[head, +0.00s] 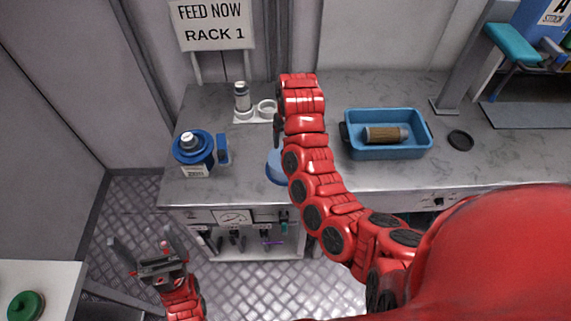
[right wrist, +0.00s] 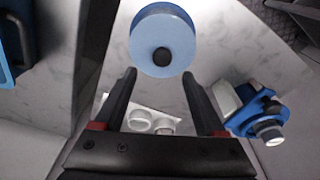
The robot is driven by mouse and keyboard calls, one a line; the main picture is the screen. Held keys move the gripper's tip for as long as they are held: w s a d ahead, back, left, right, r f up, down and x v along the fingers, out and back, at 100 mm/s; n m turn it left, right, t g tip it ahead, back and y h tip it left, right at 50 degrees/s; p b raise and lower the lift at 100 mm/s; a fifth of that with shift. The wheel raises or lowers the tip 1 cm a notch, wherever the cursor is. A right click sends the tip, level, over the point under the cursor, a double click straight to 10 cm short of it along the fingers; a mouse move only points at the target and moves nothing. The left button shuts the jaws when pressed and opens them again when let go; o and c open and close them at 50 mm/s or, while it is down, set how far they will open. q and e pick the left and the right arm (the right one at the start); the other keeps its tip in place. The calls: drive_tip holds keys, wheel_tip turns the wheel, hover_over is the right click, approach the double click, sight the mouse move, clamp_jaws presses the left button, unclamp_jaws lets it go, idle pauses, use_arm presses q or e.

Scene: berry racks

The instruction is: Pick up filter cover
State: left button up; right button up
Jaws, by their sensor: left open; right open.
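The filter cover seems to be the round light-blue disc with a black knob in the right wrist view (right wrist: 163,27). In the head view the disc (head: 275,168) lies on the grey counter, mostly hidden behind my red right arm. My right gripper (right wrist: 158,75) is open and empty, its two dark fingers pointing toward the disc, with the knob beyond and between the tips. I see no contact. In the head view the right gripper is mostly hidden by its arm. My left gripper (head: 143,242) is open and empty, low at the left, off the counter.
A blue-and-white canister (head: 193,150) stands on the counter's left. A blue tray (head: 402,153) holding a brown cylinder (head: 383,135) and a black ring (head: 460,140) are at right.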

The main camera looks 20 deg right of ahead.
drive_tip(key=shift+f, duration=0.4)
wheel_tip(320, 180, down, 4)
drive_tip(key=p, duration=0.3)
drive_tip(key=shift+a, duration=0.15)
drive_tip(key=shift+w+f, duration=0.15)
drive_tip(key=shift+f, duration=0.5)
clamp_jaws()
idle(0.5)
